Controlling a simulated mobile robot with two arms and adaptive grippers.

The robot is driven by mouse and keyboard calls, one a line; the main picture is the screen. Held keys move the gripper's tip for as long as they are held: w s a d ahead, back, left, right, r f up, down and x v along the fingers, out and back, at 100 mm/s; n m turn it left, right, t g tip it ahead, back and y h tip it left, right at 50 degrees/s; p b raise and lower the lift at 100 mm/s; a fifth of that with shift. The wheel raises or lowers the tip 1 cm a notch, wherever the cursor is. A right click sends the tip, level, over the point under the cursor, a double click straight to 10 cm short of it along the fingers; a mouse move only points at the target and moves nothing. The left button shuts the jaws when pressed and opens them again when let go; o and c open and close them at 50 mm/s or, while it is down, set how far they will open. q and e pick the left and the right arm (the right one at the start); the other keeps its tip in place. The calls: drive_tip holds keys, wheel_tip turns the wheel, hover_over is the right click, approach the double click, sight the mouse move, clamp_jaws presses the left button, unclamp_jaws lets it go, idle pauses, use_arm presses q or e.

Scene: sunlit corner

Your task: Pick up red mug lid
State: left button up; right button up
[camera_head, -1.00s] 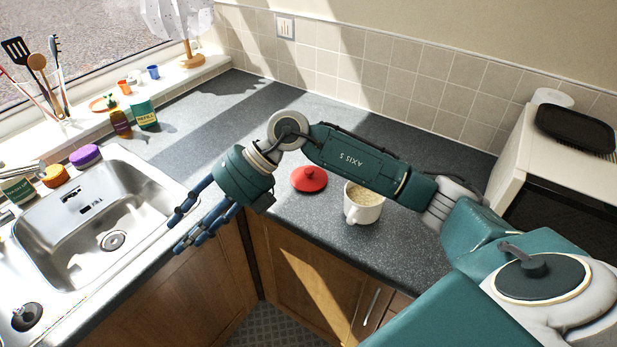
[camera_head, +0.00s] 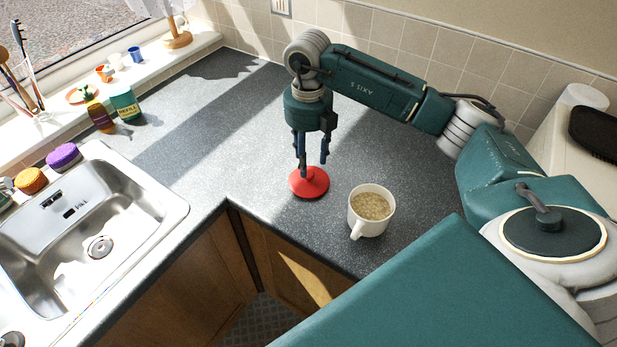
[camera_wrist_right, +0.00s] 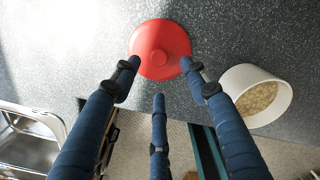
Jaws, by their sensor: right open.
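The red mug lid (camera_head: 309,183) lies flat on the dark grey worktop, a round disc with a small knob on top. It also shows in the right wrist view (camera_wrist_right: 160,48), near the top middle. My right gripper (camera_head: 312,168) points down just above the lid, its blue fingers spread open and empty. In the right wrist view the fingertips (camera_wrist_right: 158,75) are around the lid's near side; whether they touch it I cannot tell. A white mug (camera_head: 370,212) filled with something beige stands to the right of the lid. My left gripper is not in view.
The steel sink (camera_head: 95,235) is on the left, with a purple sponge-like item (camera_head: 63,157) behind it. Bottles (camera_head: 125,103) stand near the window sill. The worktop left of and behind the lid is clear. Its front edge is close to the lid.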

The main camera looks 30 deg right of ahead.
sight(309, 174)
drive_tip(key=shift+w+d+f, duration=0.1)
drive_tip(key=shift+d+f, duration=0.05)
drive_tip(key=shift+f, duration=0.25)
drive_tip(key=shift+w+d+f+p, duration=0.1)
drive_tip(key=shift+d+f+p, duration=0.05)
drive_tip(key=shift+f+p, duration=0.5)
wheel_tip(309, 174, down, 3)
drive_tip(key=shift+f+p, duration=0.15)
drive_tip(key=shift+p, duration=0.65)
drive_tip(key=shift+f, duration=0.2)
drive_tip(key=shift+w+f, duration=0.1)
drive_tip(key=c, duration=1.1)
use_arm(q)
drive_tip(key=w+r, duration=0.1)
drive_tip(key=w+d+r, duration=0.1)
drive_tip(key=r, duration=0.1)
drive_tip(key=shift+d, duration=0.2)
use_arm(e)
clamp_jaws()
